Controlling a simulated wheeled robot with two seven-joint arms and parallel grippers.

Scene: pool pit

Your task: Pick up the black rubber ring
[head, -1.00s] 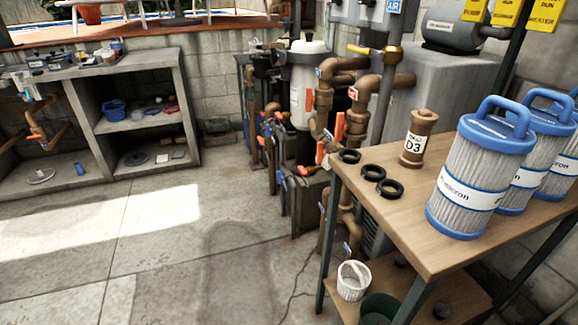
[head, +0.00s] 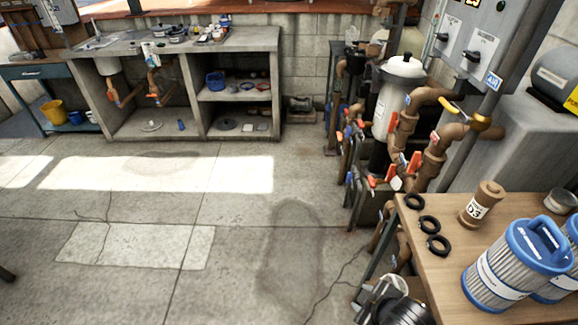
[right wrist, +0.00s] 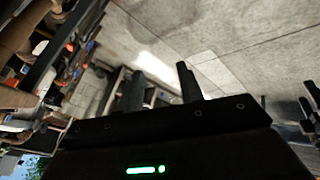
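Three black rubber rings lie flat in a row along the left side of the wooden table (head: 462,292) in the head view: a far ring (head: 414,208), a middle ring (head: 430,232) and a near ring (head: 440,255). They lie apart from the gripper. In the right wrist view, my right gripper (right wrist: 160,88) has its two dark fingers spread with nothing between them. A black and grey part of my arm shows at the bottom of the head view, left of the table; its fingertips cannot be made out there.
A brown canister (head: 484,207) labelled D3 stands beside the rings. Blue-capped filter cartridges (head: 503,275) stand at the table's right. Pipes with orange handles (head: 414,163) and a white-lidded filter housing (head: 390,108) rise behind the table. The concrete floor (head: 235,240) on the left is clear.

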